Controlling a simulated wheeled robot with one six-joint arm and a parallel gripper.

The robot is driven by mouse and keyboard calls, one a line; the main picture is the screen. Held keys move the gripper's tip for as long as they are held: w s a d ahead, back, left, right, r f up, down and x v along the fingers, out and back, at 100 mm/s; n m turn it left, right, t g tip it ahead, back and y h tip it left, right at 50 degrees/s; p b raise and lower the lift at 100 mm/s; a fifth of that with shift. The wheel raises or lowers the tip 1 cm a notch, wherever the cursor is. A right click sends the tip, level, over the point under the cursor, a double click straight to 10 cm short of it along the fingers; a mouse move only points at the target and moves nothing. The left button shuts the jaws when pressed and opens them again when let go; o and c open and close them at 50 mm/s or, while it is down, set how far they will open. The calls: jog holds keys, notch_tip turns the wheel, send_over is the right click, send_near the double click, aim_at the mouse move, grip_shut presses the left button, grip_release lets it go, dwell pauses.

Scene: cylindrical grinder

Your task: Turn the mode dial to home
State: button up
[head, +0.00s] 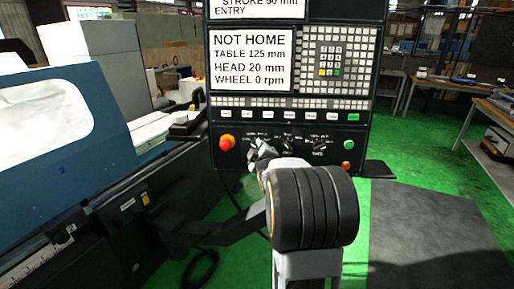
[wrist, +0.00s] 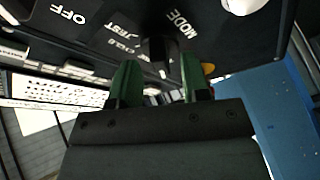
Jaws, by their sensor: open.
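The mode dial (wrist: 155,49) is a dark knob under the panel lettering MODE in the wrist view, which appears upside down and tilted. My gripper (wrist: 157,75) has two green fingers, spread apart, with the dial just beyond and between their tips. Whether they touch it cannot be told. In the head view my gripper (head: 262,152) is at the left dial of the lower panel row and largely covers it. The dial's pointer setting is not readable. The panel screen (head: 251,60) reads NOT HOME, table 125 mm, head 20 mm, wheel 0 rpm.
A red-and-yellow stop button (head: 227,142) is left of the dials. Two other dials, the nearer one (head: 288,144), and a green button (head: 348,145) are to the right. The blue grinder body (head: 60,130) fills the left side. Green floor is open at right.

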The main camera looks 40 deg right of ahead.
jog(key=shift+w+d, duration=0.1)
jog(key=shift+w, duration=0.25)
grip_shut()
